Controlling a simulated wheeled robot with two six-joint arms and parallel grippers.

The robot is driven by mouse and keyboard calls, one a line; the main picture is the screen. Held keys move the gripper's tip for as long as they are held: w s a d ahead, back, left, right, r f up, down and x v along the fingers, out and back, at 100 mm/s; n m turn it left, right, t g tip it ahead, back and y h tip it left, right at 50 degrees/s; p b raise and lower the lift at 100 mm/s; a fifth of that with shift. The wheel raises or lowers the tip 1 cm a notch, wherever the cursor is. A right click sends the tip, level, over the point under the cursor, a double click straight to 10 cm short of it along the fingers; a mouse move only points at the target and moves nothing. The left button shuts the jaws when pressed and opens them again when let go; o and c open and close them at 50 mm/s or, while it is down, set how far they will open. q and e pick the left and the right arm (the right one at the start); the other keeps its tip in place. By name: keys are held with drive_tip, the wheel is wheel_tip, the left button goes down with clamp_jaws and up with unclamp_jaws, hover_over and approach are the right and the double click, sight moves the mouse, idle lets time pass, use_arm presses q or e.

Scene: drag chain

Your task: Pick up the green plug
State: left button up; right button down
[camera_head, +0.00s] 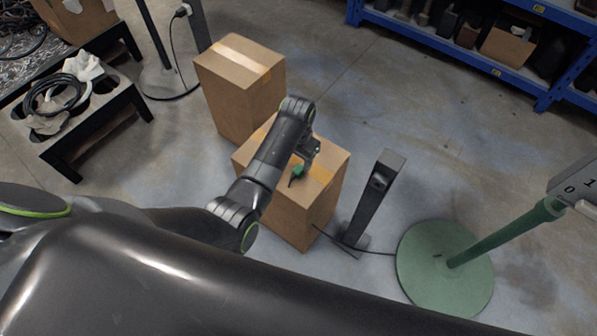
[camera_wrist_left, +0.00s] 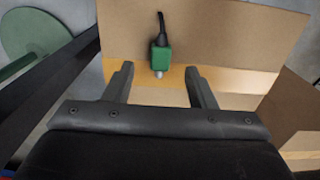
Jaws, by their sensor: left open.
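The green plug (camera_head: 297,171) lies on top of the nearer cardboard box (camera_head: 318,208). In the left wrist view the plug (camera_wrist_left: 161,56) has a green body, a short black cable at its far end and a pale metal tip pointing toward me. My left gripper (camera_head: 314,150) is over this box, and in the left wrist view its two fingers (camera_wrist_left: 162,80) are apart with nothing held. The plug's tip shows between the finger ends, and most of its body lies just beyond them. I cannot tell whether the fingers touch the box. My right gripper is not in view.
A taller cardboard box (camera_head: 240,85) stands behind. A dark post (camera_head: 372,205) with a socket stands right of the nearer box. Farther right is a green stand with a round base (camera_head: 425,285). Black benches (camera_head: 85,140) are at left, blue shelving (camera_head: 440,42) at the back.

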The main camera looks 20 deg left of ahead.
sight(297, 171)
use_arm(q)
wheel_tip(297, 171, down, 5)
drive_tip(key=shift+s+a+b, duration=0.1)
drive_tip(key=shift+b, duration=0.65)
drive_tip(key=shift+f, duration=0.25)
drive_tip(key=shift+c, duration=0.3)
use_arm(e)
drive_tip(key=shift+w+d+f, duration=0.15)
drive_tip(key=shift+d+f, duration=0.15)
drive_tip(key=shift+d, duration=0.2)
